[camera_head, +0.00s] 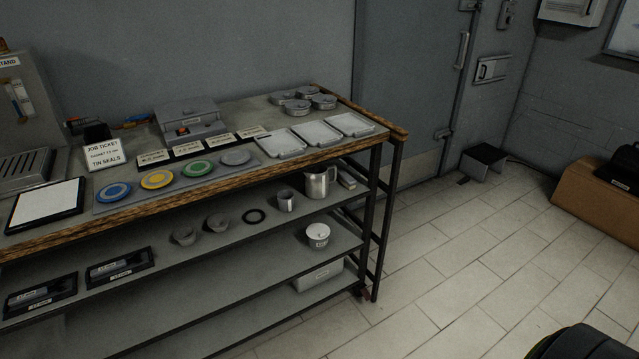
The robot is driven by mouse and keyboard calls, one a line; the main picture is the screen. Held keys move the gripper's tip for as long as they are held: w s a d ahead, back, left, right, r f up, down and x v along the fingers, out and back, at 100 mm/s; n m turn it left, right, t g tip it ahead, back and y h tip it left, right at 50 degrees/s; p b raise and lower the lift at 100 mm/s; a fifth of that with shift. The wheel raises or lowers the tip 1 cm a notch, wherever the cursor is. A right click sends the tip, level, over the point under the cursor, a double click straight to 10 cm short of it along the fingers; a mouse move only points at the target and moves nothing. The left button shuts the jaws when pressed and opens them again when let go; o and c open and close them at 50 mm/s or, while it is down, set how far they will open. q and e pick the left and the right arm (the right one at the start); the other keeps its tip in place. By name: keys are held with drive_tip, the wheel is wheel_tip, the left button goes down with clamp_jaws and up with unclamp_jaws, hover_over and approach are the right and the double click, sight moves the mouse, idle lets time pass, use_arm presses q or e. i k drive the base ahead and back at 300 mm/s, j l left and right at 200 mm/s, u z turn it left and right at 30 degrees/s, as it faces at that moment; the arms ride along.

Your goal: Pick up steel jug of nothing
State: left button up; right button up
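The steel jug (318,183) is a shiny metal pitcher with a side handle. It stands upright on the middle shelf of the workbench, near the right end, under the wooden-edged top. Its inside is not visible, so I cannot tell what it holds. Neither of my grippers shows in the head view.
A small grey cup (286,201) stands left of the jug, with a black ring (254,216) further left. The bench's black leg (374,220) stands right of the jug. The tiled floor (470,255) at right is mostly clear.

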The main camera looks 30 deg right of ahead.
sight(318, 182)
drive_tip(key=i+l, duration=0.15)
drive_tip(key=l, duration=0.25)
drive_tip(key=i+l, duration=0.1)
drive_tip(key=l, duration=0.3)
drive_tip(key=i+l, duration=0.15)
drive_tip(key=l, duration=0.25)
drive_tip(key=i+l, duration=0.1)
drive_tip(key=l, duration=0.3)
drive_tip(key=i+l, duration=0.15)
drive_tip(key=l, duration=0.3)
drive_tip(key=u, duration=0.05)
